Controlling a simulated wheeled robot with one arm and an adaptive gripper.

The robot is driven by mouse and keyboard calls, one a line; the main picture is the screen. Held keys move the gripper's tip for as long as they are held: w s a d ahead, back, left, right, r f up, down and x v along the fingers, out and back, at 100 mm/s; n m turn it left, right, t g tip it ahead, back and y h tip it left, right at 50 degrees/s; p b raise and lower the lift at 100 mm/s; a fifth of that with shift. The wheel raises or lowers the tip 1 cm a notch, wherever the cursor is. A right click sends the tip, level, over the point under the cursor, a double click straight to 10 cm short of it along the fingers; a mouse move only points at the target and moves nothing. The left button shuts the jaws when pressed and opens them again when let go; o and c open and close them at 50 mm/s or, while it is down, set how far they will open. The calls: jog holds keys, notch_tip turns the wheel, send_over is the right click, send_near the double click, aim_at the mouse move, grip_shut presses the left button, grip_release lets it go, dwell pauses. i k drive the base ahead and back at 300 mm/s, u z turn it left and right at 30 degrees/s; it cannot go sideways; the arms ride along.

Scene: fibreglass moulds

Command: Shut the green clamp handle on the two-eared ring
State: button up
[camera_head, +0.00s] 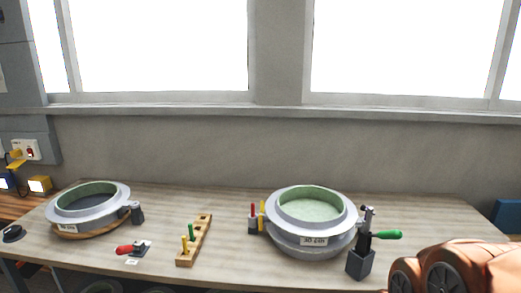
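The two-eared ring (310,238) is a grey mould with a pale green inside and a "30 cm" label, standing right of the bench's middle. At its right side is a clamp on a dark grey block (360,264). Its green handle (386,235) points out to the right, about level. At the ring's left side is another small grey block (253,225) with upright red and yellow parts. My gripper is not in view; an orange part of my arm fills the lower right corner.
Another grey ring mould (88,218) stands at the left. A red-handled clamp (130,248) lies near the front. A wooden block (199,240) holds yellow and green pegs. The wooden bench is bare between them; a wall with windows stands behind.

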aim_at(396, 233)
jog(key=k, duration=1.2)
jog(key=z, duration=0.7)
jog(key=i, duration=1.3)
jog(key=u, duration=0.55)
